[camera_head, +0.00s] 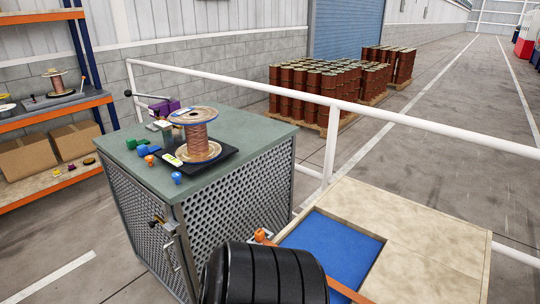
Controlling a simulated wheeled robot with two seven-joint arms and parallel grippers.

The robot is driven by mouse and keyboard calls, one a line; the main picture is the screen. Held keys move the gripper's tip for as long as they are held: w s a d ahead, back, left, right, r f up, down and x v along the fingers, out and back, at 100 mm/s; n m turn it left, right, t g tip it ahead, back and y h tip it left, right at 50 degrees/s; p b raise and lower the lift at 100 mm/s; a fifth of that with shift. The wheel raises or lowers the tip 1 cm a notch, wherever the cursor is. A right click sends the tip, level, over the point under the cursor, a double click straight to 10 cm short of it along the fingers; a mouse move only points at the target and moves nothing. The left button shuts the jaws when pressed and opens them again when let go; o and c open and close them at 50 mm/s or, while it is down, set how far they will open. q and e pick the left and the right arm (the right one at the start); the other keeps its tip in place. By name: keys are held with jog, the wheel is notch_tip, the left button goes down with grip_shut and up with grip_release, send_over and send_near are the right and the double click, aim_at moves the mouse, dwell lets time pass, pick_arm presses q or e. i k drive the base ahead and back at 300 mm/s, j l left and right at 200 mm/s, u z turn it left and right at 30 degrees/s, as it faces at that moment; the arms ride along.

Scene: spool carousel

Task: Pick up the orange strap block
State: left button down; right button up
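An orange block-like piece (260,235) shows just above a large black ribbed form (265,275) at the bottom centre, which hides what is below it. An orange strap (345,291) shows to the right of the black form, along the near edge of a blue panel. I cannot tell whether the strap and the orange piece are joined. A smaller orange piece (150,160) lies on the green cabinet top (225,180), near several blue and green pieces. Neither of my grippers is in view.
A copper wire spool (198,140) stands on a black plate on the cabinet. A pale wooden board (425,240) with a blue inset (325,248) is at the lower right. A white railing (420,130) crosses behind. Shelves (50,110) stand at the left.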

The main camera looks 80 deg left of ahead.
aim_at(259, 235)
jog(key=u, duration=2.75)
